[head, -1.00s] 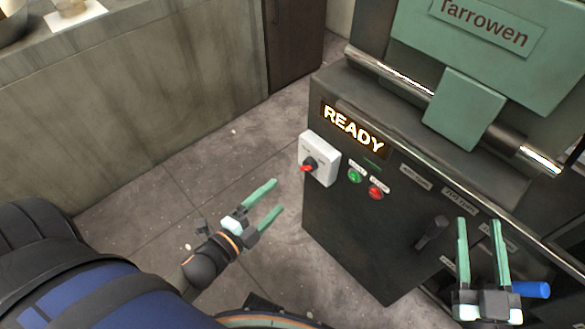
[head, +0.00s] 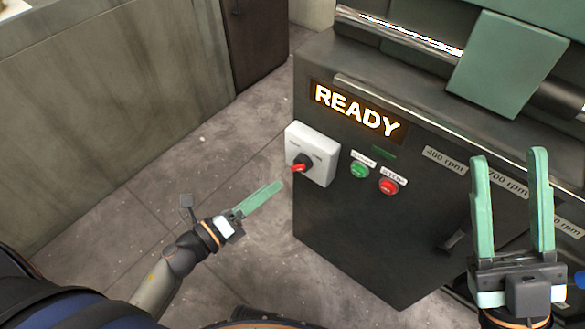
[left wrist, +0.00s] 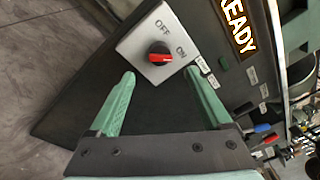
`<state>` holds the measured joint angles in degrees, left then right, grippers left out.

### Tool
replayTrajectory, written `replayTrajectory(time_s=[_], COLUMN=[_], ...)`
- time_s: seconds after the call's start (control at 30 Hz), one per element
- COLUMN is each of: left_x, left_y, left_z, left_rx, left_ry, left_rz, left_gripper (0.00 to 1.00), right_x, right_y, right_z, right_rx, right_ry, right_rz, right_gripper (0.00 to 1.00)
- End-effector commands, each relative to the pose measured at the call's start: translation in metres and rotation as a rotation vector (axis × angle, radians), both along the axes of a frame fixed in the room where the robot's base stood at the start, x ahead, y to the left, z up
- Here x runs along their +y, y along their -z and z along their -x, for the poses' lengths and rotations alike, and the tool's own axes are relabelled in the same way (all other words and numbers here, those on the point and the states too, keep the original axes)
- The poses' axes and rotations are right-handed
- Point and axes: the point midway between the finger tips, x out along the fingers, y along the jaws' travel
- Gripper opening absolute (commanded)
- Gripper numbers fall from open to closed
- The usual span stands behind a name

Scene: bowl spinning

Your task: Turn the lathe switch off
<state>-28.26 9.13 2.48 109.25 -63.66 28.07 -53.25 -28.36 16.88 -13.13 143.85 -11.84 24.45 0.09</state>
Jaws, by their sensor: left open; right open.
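The lathe switch is a red-and-black rotary knob (head: 301,164) on a white plate (head: 319,160) on the front of the dark lathe cabinet (head: 370,235). In the left wrist view the knob (left wrist: 160,55) sits between OFF and ON labels, its red face pointing toward the ON side. My left gripper (head: 268,196) is left of and below the switch in the head view, apart from it. In the left wrist view its open green fingers (left wrist: 160,80) frame the knob from a distance. My right gripper (head: 508,158) is open and empty before the cabinet's right part.
A lit READY display (head: 356,110) is above the switch. A green button (head: 360,170) and red button (head: 389,186) sit right of it. A dark lever (head: 452,240) and rpm labels are further right. Bare floor (head: 180,185) lies left of the cabinet.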

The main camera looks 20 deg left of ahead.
Motion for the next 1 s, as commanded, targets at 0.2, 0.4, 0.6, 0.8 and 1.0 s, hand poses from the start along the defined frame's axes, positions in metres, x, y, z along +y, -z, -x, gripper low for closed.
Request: replayTrajectory(time_s=[0.2,0.4,0.6,0.8,1.0], left_x=[-0.021,-0.035,-0.04,-0.041,-0.041], left_y=[-0.001,0.0,0.0,0.0,0.0], left_z=[-0.041,-0.067,-0.078,-0.079,-0.078], left_rx=[-0.004,-0.001,0.001,0.002,0.002], left_ry=[0.0,-0.001,-0.001,-0.001,-0.001], left_rz=[0.0,0.003,0.003,0.003,0.003], left_gripper=[0.82,0.82,0.82,0.82,0.69], right_x=[0.0,0.0,0.0,0.0,0.0], right_y=[0.001,0.002,0.002,0.002,0.002], right_z=[0.0,0.0,-0.001,-0.001,-0.001], right_rx=[0.003,0.003,0.003,0.003,0.003], right_ry=[-0.001,-0.001,-0.002,-0.001,-0.001], right_rz=[-0.001,-0.001,-0.003,-0.002,-0.002], right_gripper=[0.5,0.5,0.5,0.5,0.5])
